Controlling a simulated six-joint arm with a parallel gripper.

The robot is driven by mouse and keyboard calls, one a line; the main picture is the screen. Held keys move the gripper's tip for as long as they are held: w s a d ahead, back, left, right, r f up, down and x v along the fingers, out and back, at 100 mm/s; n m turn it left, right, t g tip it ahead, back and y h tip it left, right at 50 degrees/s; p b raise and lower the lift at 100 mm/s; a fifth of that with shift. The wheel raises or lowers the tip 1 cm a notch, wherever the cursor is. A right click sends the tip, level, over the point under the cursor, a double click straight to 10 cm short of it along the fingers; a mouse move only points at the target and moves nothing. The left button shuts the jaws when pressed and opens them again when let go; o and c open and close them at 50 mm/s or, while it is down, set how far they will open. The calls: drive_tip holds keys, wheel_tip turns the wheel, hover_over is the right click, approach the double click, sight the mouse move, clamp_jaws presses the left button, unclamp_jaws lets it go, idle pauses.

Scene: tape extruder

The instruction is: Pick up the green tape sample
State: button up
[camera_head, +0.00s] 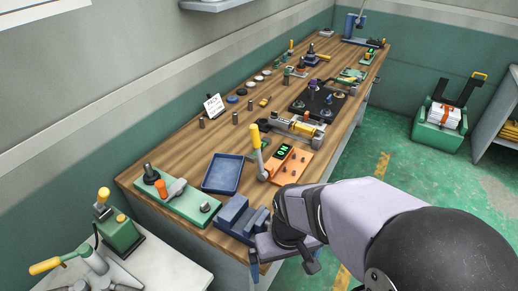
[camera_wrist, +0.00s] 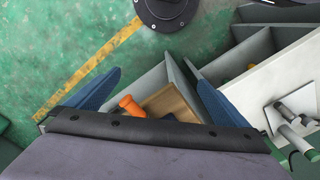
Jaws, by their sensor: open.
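I cannot single out the green tape sample in either view. Small green pieces lie among parts along the workbench (camera_head: 188,135), but they are too small to identify. My gripper (camera_head: 283,270) is at the front right corner of the bench, by the blue block fixture, partly past the bench edge. In the wrist view my gripper (camera_wrist: 160,77) has its two blue fingers spread wide. No object shows held between them.
On the near bench stand a green fixture plate (camera_head: 195,210), a blue tray (camera_head: 222,174), a blue block fixture (camera_head: 240,218) and an orange lever device (camera_head: 290,162) with a display. A black plate (camera_head: 318,102) lies farther back. A green crate (camera_head: 437,136) stands on the floor.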

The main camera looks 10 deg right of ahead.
idle(0.3)
drive_tip(key=c, duration=1.6)
drive_tip(key=shift+o, duration=0.2)
